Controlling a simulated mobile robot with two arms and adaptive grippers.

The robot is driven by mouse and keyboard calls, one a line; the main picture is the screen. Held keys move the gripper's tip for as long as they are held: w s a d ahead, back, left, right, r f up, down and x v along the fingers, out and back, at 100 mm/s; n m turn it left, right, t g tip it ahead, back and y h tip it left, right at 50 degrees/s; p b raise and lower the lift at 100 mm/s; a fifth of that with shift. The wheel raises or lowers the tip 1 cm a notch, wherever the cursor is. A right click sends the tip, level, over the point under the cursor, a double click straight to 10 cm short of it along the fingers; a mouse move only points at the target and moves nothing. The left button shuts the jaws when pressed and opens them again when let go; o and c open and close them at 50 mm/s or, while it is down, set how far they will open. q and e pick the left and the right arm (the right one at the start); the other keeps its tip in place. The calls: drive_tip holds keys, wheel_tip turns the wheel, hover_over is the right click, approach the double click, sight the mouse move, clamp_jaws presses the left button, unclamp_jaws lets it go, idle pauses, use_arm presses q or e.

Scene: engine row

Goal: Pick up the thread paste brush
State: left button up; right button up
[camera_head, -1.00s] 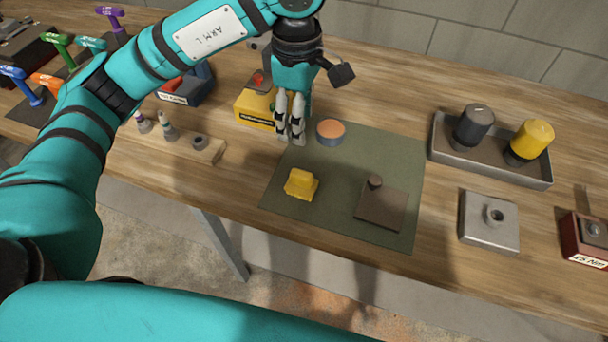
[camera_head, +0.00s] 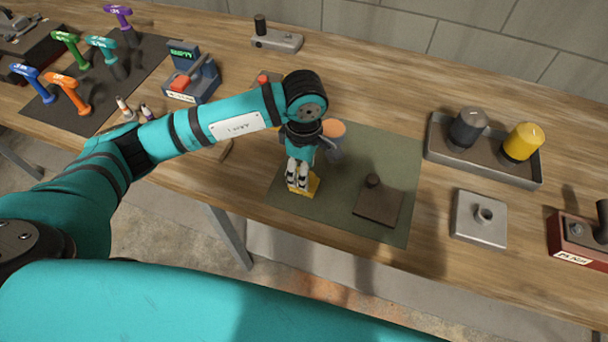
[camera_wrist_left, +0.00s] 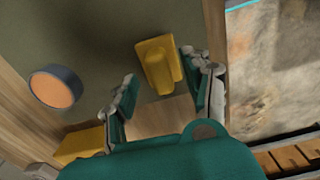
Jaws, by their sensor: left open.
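The yellow piece, which I take for the thread paste brush, lies on the green mat (camera_head: 340,209); its end shows beside my fingers in the head view (camera_head: 313,183). In the wrist view the brush (camera_wrist_left: 157,66) is a block with a raised ridge. My left gripper (camera_head: 297,187) points down over it, open, and hides much of it. In the wrist view the left gripper's fingertips (camera_wrist_left: 158,67) are apart, with the brush between and just beyond them; I see no grip on it. My right gripper is not in view.
A round tin with an orange top (camera_head: 334,129) stands close behind my gripper. A brown plate with a knob (camera_head: 378,205) lies at the mat's right. A grey tray (camera_head: 437,153) holds a black and a yellow cylinder. A metal block (camera_head: 478,220) stands near the front edge.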

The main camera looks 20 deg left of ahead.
use_arm(q)
drive_tip(key=shift+f, duration=1)
clamp_jaws()
drive_tip(key=shift+r+b, duration=0.55)
drive_tip(key=shift+r, duration=0.3)
drive_tip(key=shift+s+d+r+b, duration=0.2)
drive_tip(key=shift+s+r+b, duration=0.3)
drive_tip(key=shift+r+b, duration=0.25)
drive_tip(key=s+d+r+b, duration=0.1)
drive_tip(key=s+d+b, duration=0.1)
drive_tip(key=s, duration=0.5)
drive_tip(key=s+d+r+b, duration=0.1)
drive_tip(key=s+d+b, duration=0.1)
drive_tip(key=s, duration=0.5)
drive_tip(key=shift+d, duration=0.45)
drive_tip(key=shift+s+f, duration=0.1)
